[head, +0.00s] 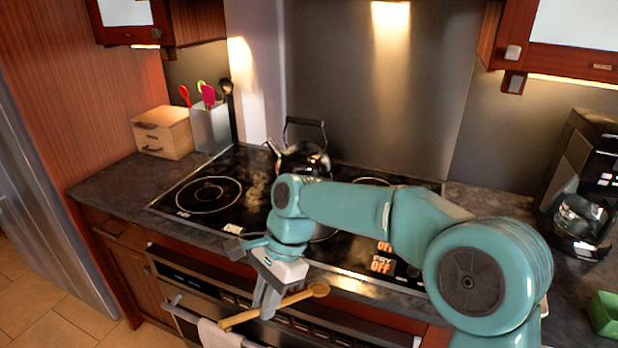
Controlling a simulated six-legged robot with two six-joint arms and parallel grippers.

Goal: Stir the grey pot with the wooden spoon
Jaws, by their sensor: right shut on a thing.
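The wooden spoon (296,297) is held in my right gripper (266,304), which points down in front of the cooktop's front edge. The spoon lies slanted across the jaws, its round end up to the right and its other end low to the left, above the oven front. I see no grey pot; my right arm covers part of the cooktop (168,203). My left gripper is not in view.
A dark shiny kettle (303,160) stands at the back of the cooktop. A grey utensil holder (210,130) and a wooden box (163,134) stand at the back left. A coffee maker (582,190) and a green container (604,315) are at the right. The left burner is bare.

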